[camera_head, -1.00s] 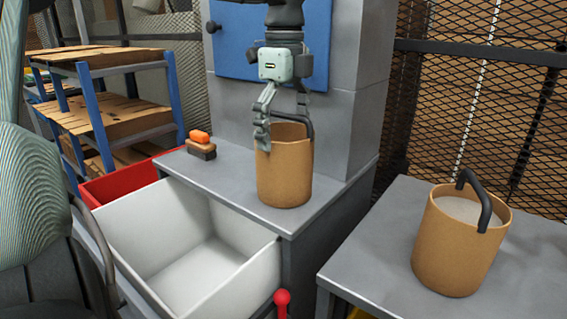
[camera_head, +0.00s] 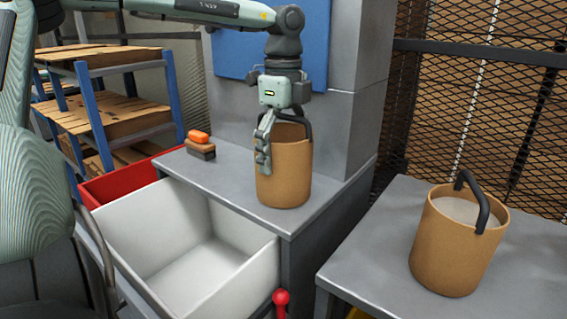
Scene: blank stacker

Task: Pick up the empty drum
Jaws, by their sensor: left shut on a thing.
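A tan drum (camera_head: 285,178) with a dark handle stands upright on the grey counter in the middle. The little of its inside that shows has no fill in sight. My left gripper (camera_head: 268,150) is at its top from above, shut on it. One finger shows in front of the drum's left side; the other finger is mostly hidden, so I cannot tell whether the grip is on rim or handle. A second tan drum (camera_head: 455,255) on the right holds pale material almost to the rim. My right gripper is not in view.
The grey counter (camera_head: 228,178) carries an orange-topped brush or block (camera_head: 200,145) left of the drum. A white bin (camera_head: 150,260) and a red bin (camera_head: 110,186) stand in front and left. A grey table (camera_head: 375,245) bears the filled drum. A grey column with a blue panel (camera_head: 235,50) rises behind.

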